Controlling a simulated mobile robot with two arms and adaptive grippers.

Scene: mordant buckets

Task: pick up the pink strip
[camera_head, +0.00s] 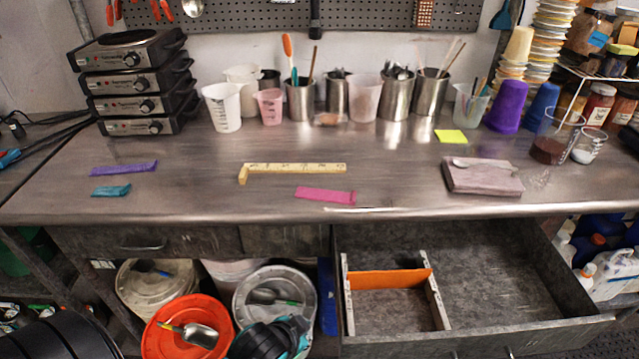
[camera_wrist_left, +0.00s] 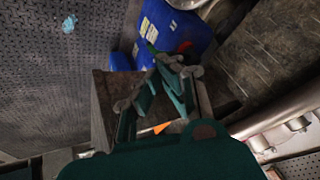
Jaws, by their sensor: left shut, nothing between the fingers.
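The pink strip (camera_head: 325,194) lies flat on the metal worktop (camera_head: 390,180), close to its front edge and left of the open drawer. It is clear of other things. My left gripper, with green fingers (camera_wrist_left: 158,80), shows in the left wrist view; the fingers are shut with nothing held. A black and teal part at the bottom of the head view appears to be this gripper, low in front of the table and well apart from the strip. My right gripper is in neither view.
A yellow folding ruler (camera_head: 293,168) lies just behind the strip. Purple (camera_head: 124,168) and teal (camera_head: 111,190) strips lie to the left. A wooden block (camera_head: 482,177) is to the right. The open drawer (camera_head: 500,277) juts out below. Buckets (camera_head: 188,325) stand under the table.

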